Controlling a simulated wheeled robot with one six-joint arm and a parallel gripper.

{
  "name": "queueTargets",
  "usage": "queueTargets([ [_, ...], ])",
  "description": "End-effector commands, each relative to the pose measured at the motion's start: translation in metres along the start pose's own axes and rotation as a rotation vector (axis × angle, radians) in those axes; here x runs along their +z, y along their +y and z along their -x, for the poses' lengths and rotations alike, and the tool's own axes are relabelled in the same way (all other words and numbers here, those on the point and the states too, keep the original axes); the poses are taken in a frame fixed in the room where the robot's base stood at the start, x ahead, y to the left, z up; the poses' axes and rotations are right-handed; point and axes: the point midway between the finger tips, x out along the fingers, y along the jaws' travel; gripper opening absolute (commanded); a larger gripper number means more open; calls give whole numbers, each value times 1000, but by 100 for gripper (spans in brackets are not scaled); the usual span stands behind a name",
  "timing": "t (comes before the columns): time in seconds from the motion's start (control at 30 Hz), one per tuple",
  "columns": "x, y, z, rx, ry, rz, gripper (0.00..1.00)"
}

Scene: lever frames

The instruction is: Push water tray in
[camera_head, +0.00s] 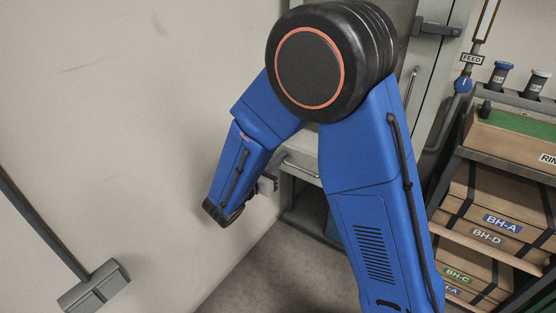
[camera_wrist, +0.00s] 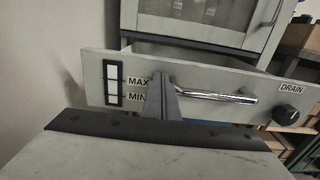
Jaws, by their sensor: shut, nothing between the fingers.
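The water tray (camera_wrist: 205,78) is a grey drawer with a MAX/MIN gauge at left, a chrome bar handle (camera_wrist: 222,97) and a black DRAIN knob at right. My gripper (camera_wrist: 160,85) is shut and empty, in front of the panel between the MAX/MIN labels and the handle. It overlaps the handle's left end; I cannot tell whether it touches. In the head view my arm hides most of the tray, and a bar handle (camera_head: 301,169) shows beside it.
A glass-fronted cabinet door (camera_wrist: 205,15) is above the tray. A pale wall (camera_head: 120,120) runs close along the left. A shelf with labelled boxes (camera_head: 487,237) stands at the right. Some grey floor (camera_head: 270,275) is clear below my arm.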

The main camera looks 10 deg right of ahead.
Motion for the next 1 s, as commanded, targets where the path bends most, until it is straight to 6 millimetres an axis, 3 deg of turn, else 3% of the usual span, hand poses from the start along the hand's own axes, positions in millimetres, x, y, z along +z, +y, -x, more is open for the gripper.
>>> queueTargets([
  [0.27, 0, -1, -25, -4, 0, 0, 0],
  [0.8, 0, -2, -155, -5, 0, 0, 0],
  [1.0, 0, -1, -193, -3, 0, 0, 0],
])
